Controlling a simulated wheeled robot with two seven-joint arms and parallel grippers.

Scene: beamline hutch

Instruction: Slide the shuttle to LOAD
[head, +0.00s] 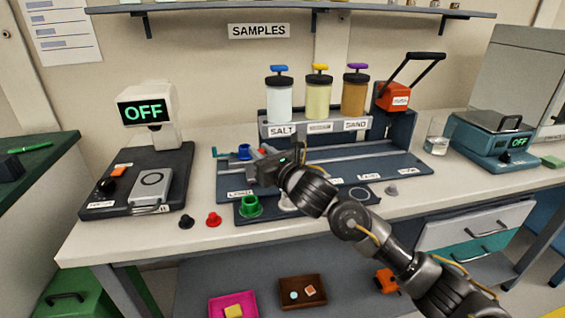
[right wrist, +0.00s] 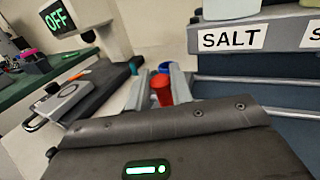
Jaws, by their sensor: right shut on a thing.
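The dispenser station (head: 400,172) has a dark base with a rail (head: 345,148) running left to right. Its LOAD label (head: 240,194) is at the left front end. The shuttle is mostly hidden behind my right gripper (head: 262,152) at the left part of the rail. A blue cup (head: 244,152) shows just left of the fingers, and it also shows in the right wrist view (right wrist: 166,66). There, my right gripper is shut on a red handle (right wrist: 161,92), which looks like the shuttle's. My left gripper is not in view.
Salt (head: 279,100) and sand (head: 354,95) hoppers stand above the rail. A red press with a black lever (head: 394,96) is at right. A green cup (head: 250,206) stands on a front tray. Small black (head: 186,221) and red (head: 213,219) pieces lie near the bench edge.

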